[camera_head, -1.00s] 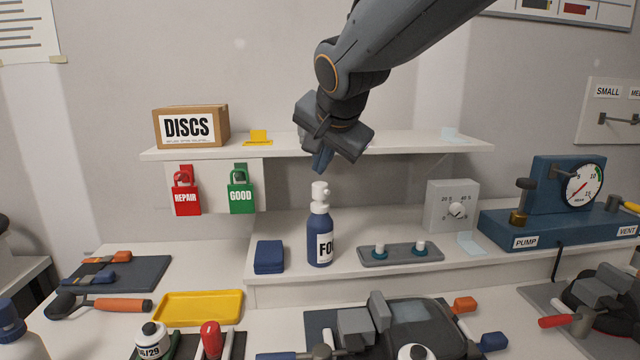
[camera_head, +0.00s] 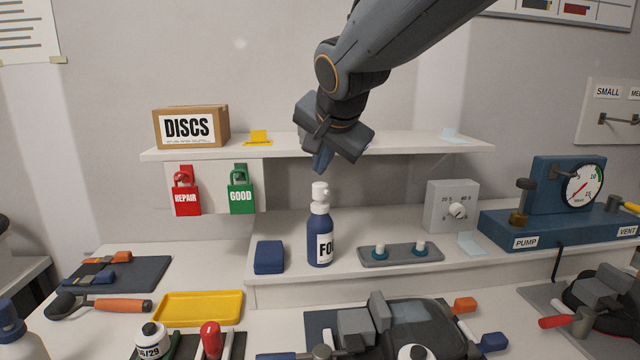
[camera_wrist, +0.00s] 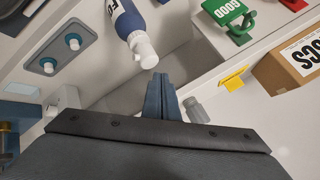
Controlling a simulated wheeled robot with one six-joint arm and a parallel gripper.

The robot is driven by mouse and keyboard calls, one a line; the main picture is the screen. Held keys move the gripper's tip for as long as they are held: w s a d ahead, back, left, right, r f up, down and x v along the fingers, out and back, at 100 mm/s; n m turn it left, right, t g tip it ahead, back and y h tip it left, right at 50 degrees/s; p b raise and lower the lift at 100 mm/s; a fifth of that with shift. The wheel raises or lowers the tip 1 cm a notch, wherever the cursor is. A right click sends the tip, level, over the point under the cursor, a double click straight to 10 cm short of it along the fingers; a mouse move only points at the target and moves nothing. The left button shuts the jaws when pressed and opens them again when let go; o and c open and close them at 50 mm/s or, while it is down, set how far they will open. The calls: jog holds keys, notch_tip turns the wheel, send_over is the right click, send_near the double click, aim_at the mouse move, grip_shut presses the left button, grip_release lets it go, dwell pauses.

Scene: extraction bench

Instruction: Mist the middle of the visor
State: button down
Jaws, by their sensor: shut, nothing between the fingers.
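A dark blue spray bottle (camera_head: 320,240) with a white nozzle head and a label starting "FO" stands upright on the raised bench step. It also shows in the wrist view (camera_wrist: 130,28), with its nozzle close to the fingertips in the picture. My gripper (camera_head: 322,163) is shut and empty, pointing down just above the nozzle; its closed blue fingers show in the wrist view (camera_wrist: 159,82). They look apart from the bottle. A dark mask with a glossy visor (camera_head: 418,325) lies in a grey clamp fixture at the front. Its lower part is cut off by the frame.
A shelf (camera_head: 400,145) with a DISCS box (camera_head: 190,127) runs behind my gripper. A blue cloth (camera_head: 269,257) and a grey tray with two white-topped knobs (camera_head: 400,256) flank the bottle. A pump unit (camera_head: 560,220) stands right, a yellow tray (camera_head: 198,308) front left.

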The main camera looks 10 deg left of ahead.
aim_at(322, 186)
jog(key=shift+f, duration=0.1)
dwell(0.4)
jog(key=shift+f+b, duration=0.4)
jog(key=shift+b, duration=0.2)
jog(key=shift+f+b, duration=0.55)
jog(key=shift+b, duration=0.05)
dwell(0.7)
jog(key=shift+r+p, duration=0.7)
jog(key=shift+r, duration=0.35)
jog(key=shift+r+p, duration=2.05)
jog(key=shift+r, duration=0.95)
